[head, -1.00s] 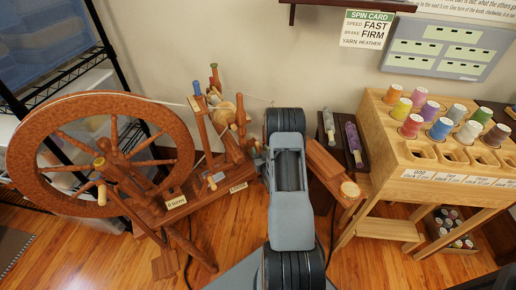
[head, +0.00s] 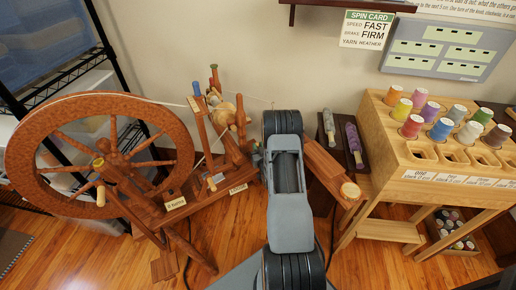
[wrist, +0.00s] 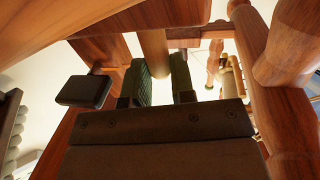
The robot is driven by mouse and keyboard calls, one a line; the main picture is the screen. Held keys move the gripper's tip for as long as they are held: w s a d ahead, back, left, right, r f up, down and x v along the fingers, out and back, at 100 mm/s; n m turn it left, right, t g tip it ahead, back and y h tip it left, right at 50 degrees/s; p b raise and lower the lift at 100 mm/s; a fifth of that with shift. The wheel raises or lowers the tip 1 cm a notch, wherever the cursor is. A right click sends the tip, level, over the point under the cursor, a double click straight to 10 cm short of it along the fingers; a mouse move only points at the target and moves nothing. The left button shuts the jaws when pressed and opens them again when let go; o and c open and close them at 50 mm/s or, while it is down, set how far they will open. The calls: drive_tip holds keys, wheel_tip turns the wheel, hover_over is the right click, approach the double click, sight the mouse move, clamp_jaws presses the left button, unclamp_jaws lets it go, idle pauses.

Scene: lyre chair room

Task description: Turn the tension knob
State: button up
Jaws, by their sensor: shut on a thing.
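The wooden spinning wheel stands at the left in the head view, with its large drive wheel (head: 27,150) and its base (head: 205,192). In the wrist view my gripper (wrist: 162,84) has its two green-padded fingers around a pale wooden round piece (wrist: 154,62), which looks like the tension knob. The gripper is shut on it. Reddish wooden parts of the wheel stand close on both sides of the fingers. In the head view my arm hides most of the gripper and the knob.
A card (head: 367,29) reads FAST, FIRM, HEATHER. A small label (head: 237,189) on the wheel base seems to read LOOSE. A wooden rack (head: 384,160) with coloured spools stands at the right. A dark tray (head: 326,142) holds two rolls. A black block (wrist: 83,91) sits left of the fingers.

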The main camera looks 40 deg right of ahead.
drive_tip(key=shift+c, duration=1.4)
drive_tip(key=shift+d+f+y+b, duration=0.1)
drive_tip(key=shift+y+b, duration=0.2)
clamp_jaws()
drive_tip(key=shift+n+t+y+b, duration=0.3)
drive_tip(key=shift+n+y+b, duration=0.05)
drive_tip(key=shift+n+y, duration=0.5)
drive_tip(key=o, duration=0.9)
unclamp_jaws()
drive_tip(key=s+a+p, duration=0.2)
drive_tip(key=s, duration=1.1)
drive_tip(key=shift+s+a, duration=0.25)
drive_tip(key=shift+s, duration=0.05)
